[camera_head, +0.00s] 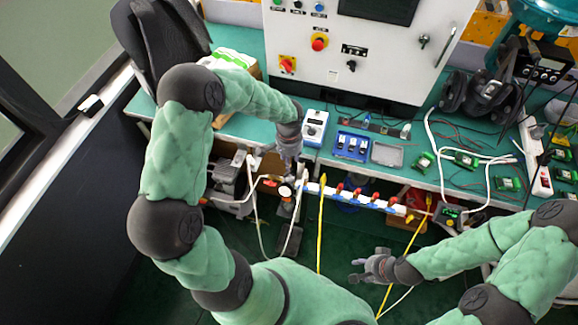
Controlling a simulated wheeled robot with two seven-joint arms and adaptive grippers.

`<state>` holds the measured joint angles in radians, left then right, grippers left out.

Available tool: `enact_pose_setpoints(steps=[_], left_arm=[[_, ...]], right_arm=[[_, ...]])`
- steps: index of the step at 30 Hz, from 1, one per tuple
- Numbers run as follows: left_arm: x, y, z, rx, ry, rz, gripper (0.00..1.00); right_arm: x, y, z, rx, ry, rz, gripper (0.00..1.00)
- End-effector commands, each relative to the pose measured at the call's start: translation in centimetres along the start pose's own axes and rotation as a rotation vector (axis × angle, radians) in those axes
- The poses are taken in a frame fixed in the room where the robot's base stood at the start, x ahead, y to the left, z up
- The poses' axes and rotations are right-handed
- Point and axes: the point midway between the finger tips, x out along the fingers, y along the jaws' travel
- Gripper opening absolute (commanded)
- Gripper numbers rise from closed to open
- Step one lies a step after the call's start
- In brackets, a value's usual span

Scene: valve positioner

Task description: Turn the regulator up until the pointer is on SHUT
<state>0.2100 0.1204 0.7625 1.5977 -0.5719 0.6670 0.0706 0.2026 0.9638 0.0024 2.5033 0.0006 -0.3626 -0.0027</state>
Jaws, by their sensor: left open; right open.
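My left gripper (291,168) points down at the front edge of the green bench, open. Just below it is a small round white gauge (285,191) on pipework, beside the white manifold; this may belong to the regulator, whose knob I cannot make out. The gripper hides part of this area, and I cannot tell whether it touches anything. The pointer and any SHUT mark are too small to read. My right gripper (362,268) is open and empty, low over the dark green floor, away from the pipework.
A white manifold (325,189) with several red handles runs along the bench front. A white box with a dial (315,125), a blue tray (352,146) and a grey tray (387,153) stand on the bench (240,137). Yellow hoses (321,235) hang below. A control cabinet (385,65) stands behind.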

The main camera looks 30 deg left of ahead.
Motion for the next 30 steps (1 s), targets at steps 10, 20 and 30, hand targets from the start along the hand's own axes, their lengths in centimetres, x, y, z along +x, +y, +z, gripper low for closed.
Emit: enact_pose_setpoints(steps=[10,20,30], left_arm=[[-3.0,0.0,0.0,0.001,-0.001,0.0,0.41],[-3.0,0.0,0.0,0.001,-0.001,0.0,0.41],[-1.7,1.3,0.2,0.0,0.0,0.032,0.41]], right_arm=[[0.0,0.0,0.0,0.0,0.0,0.0,0.41],[0.0,0.0,0.0,0.0,0.0,0.0,0.41],[0.0,0.0,0.0,0.0,0.0,0.0,0.41]])
